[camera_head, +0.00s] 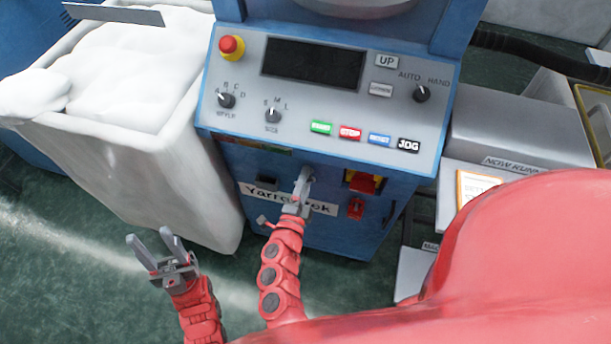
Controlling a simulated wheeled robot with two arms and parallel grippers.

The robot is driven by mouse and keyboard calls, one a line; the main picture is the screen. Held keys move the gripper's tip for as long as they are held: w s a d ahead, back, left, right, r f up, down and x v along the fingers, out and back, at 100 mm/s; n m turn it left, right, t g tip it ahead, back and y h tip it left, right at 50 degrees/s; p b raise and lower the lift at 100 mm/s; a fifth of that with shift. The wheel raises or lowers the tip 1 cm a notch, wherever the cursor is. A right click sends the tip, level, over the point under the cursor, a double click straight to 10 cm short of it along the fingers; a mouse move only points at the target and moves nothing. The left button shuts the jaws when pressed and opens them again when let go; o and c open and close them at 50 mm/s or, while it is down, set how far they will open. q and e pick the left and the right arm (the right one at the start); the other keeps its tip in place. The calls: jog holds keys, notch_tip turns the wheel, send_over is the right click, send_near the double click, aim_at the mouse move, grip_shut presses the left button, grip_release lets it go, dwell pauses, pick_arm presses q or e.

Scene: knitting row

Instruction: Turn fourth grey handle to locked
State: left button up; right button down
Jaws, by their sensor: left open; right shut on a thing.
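The blue machine's front has a white label (258,197) that reads roughly "Yarn lock", partly covered by my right gripper. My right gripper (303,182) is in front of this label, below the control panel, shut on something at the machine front. That is likely a grey handle, but the fingers hide it, so its angle and any locked mark cannot be read. No row of grey handles can be made out. My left gripper (152,242) is open and empty, above the green floor left of my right arm, apart from the machine.
The control panel (235,128) has a red emergency button (231,47), dark knobs and coloured buttons. A red switch on yellow (365,183) and a red padlock-like piece (355,208) sit right of my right gripper. A white bin (165,175) stands left.

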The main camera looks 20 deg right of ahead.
jog(key=n+p, duration=0.2)
jog(key=n, duration=0.2)
jog(key=shift+r+n, duration=0.15)
jog(key=shift+n, duration=0.15)
jog(key=n+p, duration=0.2)
jog(key=n, duration=0.3)
jog(key=shift+a, duration=0.1)
jog(key=shift+n, duration=0.3)
jog(key=c, duration=0.8)
grip_release()
jog(key=shift+c, duration=0.2)
jog(key=b+v, duration=0.1)
jog(key=v, duration=1.6)
jog(key=shift+b, duration=0.3)
